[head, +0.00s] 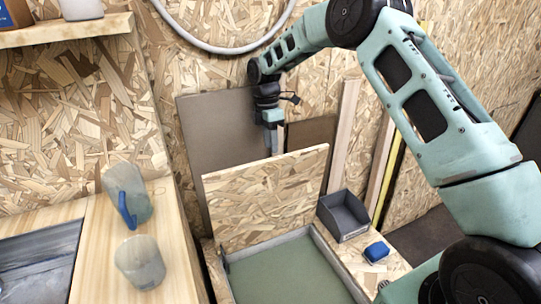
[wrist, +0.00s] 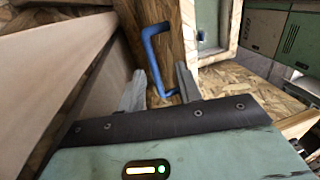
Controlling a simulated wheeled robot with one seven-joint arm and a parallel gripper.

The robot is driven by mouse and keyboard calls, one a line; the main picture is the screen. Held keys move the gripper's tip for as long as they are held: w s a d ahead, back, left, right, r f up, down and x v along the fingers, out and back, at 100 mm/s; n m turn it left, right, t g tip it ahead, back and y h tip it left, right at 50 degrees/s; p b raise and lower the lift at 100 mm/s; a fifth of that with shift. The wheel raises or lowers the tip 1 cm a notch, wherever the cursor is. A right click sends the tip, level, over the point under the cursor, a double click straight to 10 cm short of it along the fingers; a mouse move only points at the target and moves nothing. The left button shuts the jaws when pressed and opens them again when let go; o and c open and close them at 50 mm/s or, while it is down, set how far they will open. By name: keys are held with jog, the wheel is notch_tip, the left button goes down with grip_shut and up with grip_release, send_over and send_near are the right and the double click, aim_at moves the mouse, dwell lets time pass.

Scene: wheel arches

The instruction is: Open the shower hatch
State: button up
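The shower hatch (head: 265,195) is an OSB panel standing steeply raised at the back of a grey-rimmed tray with a green floor (head: 280,277). My gripper (head: 272,150) is behind the panel's top edge, its tips partly hidden by it in the head view. In the wrist view, my two grey fingers (wrist: 160,90) are spread apart. A blue C-shaped handle (wrist: 147,45) on a wooden surface, seemingly the hatch's far face, lies beyond and between the fingers. No grip on it shows. The handle is hidden in the head view.
A dark grey open bin (head: 343,214) and a blue block (head: 377,251) sit right of the tray. A brown board (head: 215,135) leans on the wall behind the hatch.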

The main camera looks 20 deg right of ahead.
aim_at(251, 164)
jog(key=shift+r, duration=1.5)
jog(key=shift+a, duration=0.15)
grip_shut()
jog(key=s+a+t+p, duration=0.2)
jog(key=s+a+f+m+t+p, duration=0.1)
jog(key=s+a+t+p, duration=0.1)
jog(key=a, duration=0.1)
jog(key=s+a+t+p, duration=0.2)
jog(key=a, duration=0.1)
jog(key=shift+s+f, duration=0.25)
jog(key=s+a+r+t+y+p, duration=0.1)
jog(key=s+a+r+y+p, duration=0.15)
jog(key=s, duration=0.25)
jog(key=s+a+r+t+y+p, duration=0.1)
jog(key=s+a+r+y+p, duration=0.15)
jog(key=s, duration=0.35)
jog(key=p+x, duration=0.1)
jog(key=x, duration=0.3)
jog(key=w+r+p+x, duration=0.1)
jog(key=x, duration=0.2)
jog(key=w+p+x, duration=0.1)
jog(key=x, duration=0.3)
jog(key=shift+w+a+f, duration=0.1)
jog(key=shift+w, duration=0.2)
jog(key=shift+w+f+p, duration=0.1)
jog(key=shift+w+p, duration=0.25)
jog(key=shift+w, duration=0.35)
